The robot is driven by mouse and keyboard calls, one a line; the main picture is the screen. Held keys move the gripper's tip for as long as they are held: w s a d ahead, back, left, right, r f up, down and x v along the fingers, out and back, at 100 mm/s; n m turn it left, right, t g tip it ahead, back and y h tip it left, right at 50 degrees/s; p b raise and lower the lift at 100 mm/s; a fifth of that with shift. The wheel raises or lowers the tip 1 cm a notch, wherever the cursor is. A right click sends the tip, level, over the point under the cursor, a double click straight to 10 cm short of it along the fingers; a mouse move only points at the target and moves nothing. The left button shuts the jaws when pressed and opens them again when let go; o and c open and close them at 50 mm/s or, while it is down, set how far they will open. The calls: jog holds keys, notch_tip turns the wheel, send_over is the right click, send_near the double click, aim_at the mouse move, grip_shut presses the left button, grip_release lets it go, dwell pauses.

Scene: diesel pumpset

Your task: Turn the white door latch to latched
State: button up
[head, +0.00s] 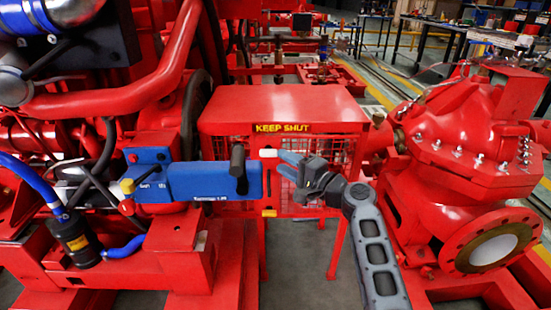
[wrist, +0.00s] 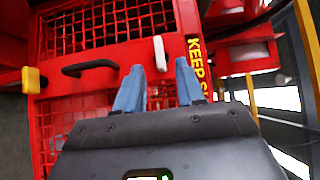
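The white latch (head: 268,153) is a small bar lying level, just under the KEEP SHUT label on the red mesh guard in the head view. In the wrist view the white latch (wrist: 160,53) sits on the red door frame, just beyond the gap between my fingertips. My gripper (head: 284,163) is at the latch's right end in the head view. Its two blue fingers stand apart in the wrist view (wrist: 160,82), with nothing seen clamped between them. I cannot tell whether a finger touches the latch.
A black handle (wrist: 90,67) and a yellow latch (wrist: 32,80) are on the same guard. A blue control box (head: 200,182) stands to the left in the head view. A red pump casing with a flange (head: 462,150) stands close on the right.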

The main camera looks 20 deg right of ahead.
aim_at(272, 156)
jog(key=shift+b+x, duration=0.4)
jog(key=shift+x, duration=2.2)
jog(key=shift+c, duration=0.4)
grip_shut()
